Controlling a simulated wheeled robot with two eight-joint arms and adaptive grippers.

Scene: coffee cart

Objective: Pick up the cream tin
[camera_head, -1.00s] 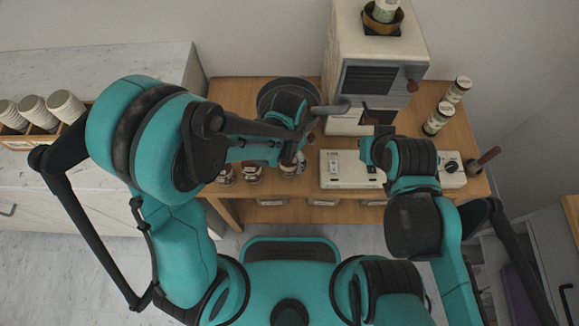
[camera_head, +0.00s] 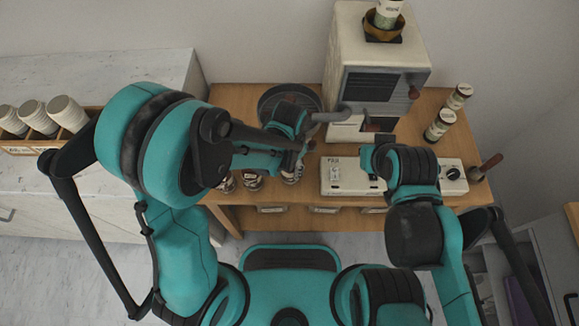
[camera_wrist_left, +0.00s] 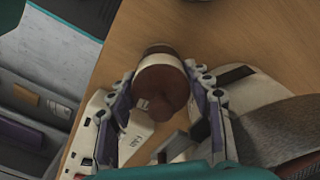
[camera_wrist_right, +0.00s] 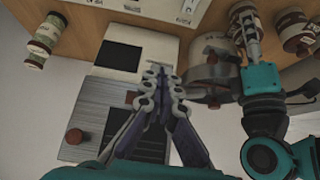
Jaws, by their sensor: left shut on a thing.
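My left gripper (camera_head: 298,158) reaches down at the cart's front edge, left of the white scale-like box. In the left wrist view its fingers (camera_wrist_left: 163,98) close on both sides of a round tin (camera_wrist_left: 162,86) with a brown top and a small pale label that I cannot read. The same tin (camera_head: 292,173) shows partly under the gripper in the head view. I cannot tell whether it is lifted clear of the wood. My right gripper (camera_wrist_right: 160,72) is empty, fingertips together, in front of the coffee machine.
Other brown-topped tins (camera_head: 252,181) stand just left of the held tin. The white control box (camera_head: 345,178) is close on its right. The tall machine (camera_head: 380,60) and two labelled jars (camera_head: 440,125) stand further right.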

